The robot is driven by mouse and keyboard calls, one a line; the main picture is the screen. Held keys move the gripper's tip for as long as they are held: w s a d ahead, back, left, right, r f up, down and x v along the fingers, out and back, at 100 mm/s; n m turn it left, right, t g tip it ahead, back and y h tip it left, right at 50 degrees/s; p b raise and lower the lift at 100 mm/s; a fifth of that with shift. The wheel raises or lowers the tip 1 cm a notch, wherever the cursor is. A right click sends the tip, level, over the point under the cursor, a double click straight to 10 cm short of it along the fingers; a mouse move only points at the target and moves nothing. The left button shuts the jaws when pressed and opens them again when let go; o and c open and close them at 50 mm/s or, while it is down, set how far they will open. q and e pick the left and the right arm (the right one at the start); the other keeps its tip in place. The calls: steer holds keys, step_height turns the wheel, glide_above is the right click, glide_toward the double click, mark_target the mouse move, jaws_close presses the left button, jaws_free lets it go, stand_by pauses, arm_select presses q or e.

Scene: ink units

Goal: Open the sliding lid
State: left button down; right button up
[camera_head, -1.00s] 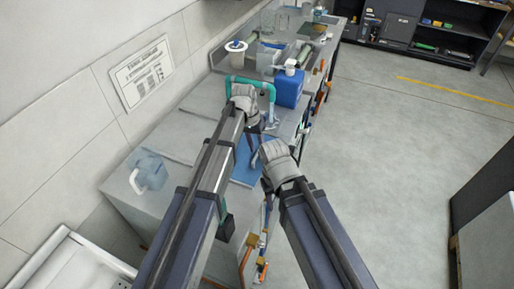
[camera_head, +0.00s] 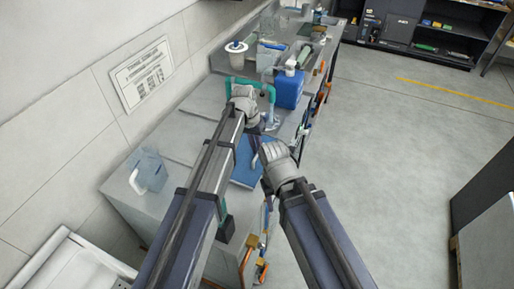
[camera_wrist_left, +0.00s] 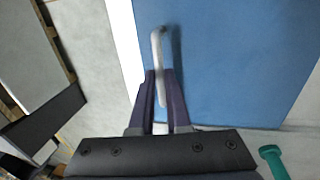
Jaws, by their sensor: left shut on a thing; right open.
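A flat blue lid panel (camera_head: 246,168) lies on the grey bench top beneath my arms. In the left wrist view the blue panel (camera_wrist_left: 235,60) fills much of the picture, with a thin pale handle (camera_wrist_left: 156,45) near its left edge. My left gripper (camera_wrist_left: 159,78) is shut on that handle, one finger on each side. In the head view my left gripper (camera_head: 262,130) is over the far part of the blue panel, partly hidden by its wrist. My right gripper (camera_head: 257,158) is open beside the panel's right edge; its fingertips are hard to make out.
A teal arched frame (camera_head: 250,84) and a blue canister (camera_head: 289,90) stand beyond the grippers. A clear jug (camera_head: 150,172) stands at the bench's left. Pipes (camera_head: 262,268) run along the bench's right side. Open floor (camera_head: 410,140) lies to the right.

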stand_by(0.6)
arm_select(q)
steer(key=w+a, duration=0.2)
steer(key=a, duration=0.3)
steer(key=w+a, duration=0.2)
steer(key=a, duration=0.4)
steer(key=w+a, duration=0.3)
steer(key=a, duration=0.2)
steer(key=shift+a, duration=0.35)
steer(key=c, duration=0.9)
jaws_free()
steer(key=shift+r, duration=0.15)
steer(key=r+p, duration=0.3)
steer(key=p, duration=0.1)
steer(key=a+r+p, duration=0.1)
steer(key=r+p, duration=0.2)
steer(key=r, duration=0.1)
steer(key=shift+w+a+r+p, duration=0.2)
steer(key=shift+p, duration=0.15)
